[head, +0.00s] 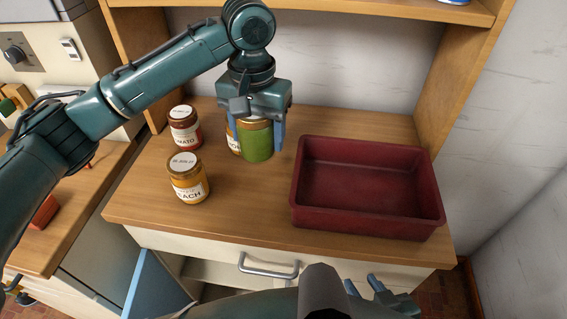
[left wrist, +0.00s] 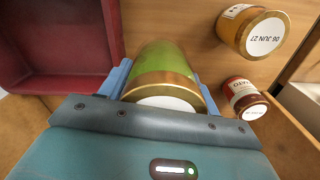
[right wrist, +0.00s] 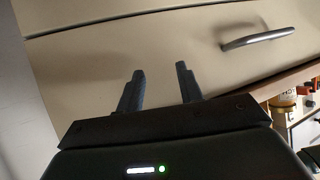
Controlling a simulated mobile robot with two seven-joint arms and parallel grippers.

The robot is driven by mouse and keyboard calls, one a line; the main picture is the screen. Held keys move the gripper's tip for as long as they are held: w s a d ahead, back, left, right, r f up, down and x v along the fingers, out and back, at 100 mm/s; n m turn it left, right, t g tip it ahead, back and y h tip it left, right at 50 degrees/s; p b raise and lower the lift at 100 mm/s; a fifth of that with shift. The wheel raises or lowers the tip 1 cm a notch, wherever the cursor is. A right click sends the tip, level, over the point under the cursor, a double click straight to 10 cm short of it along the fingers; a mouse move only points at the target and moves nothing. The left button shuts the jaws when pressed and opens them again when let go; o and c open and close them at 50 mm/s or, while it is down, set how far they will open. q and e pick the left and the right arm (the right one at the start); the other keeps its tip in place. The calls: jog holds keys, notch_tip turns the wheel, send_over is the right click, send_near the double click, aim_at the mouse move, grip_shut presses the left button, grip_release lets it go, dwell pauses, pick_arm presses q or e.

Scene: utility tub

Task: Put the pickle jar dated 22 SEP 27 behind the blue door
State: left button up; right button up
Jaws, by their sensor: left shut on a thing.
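My left gripper (head: 262,125) is shut on a green pickle jar (head: 257,146) with a gold lid, upright over the counter's back half. The left wrist view shows the green jar (left wrist: 165,62) between the blue fingers (left wrist: 162,88); its lid date is hidden. I cannot tell whether its base touches the counter. The blue door (head: 152,286) stands open below the counter's front left, beside a pale cabinet interior (head: 215,271). My right gripper (head: 365,287) is low in front of the drawer; its fingers (right wrist: 160,88) are apart and empty in the right wrist view.
A red-labelled tomato jar (head: 185,130) and a peach jar (head: 188,180) stand left on the counter. Another gold-lidded jar (head: 233,136) is partly hidden behind the green one. A dark red tub (head: 368,221) fills the right. A drawer handle (head: 268,268) sticks out in front.

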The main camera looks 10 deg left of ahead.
pick_arm(q)
jog(key=shift+w+d+f, duration=0.1)
jog(key=shift+d+f, duration=0.1)
jog(key=shift+f, duration=0.15)
notch_tip(320, 180, down, 9)
jog(key=shift+f+b, duration=0.15)
jog(key=shift+b, duration=0.15)
jog(key=shift+f, duration=0.1)
jog(key=o, duration=1.3)
jog(key=shift+f, duration=0.1)
jog(key=shift+c, duration=0.2)
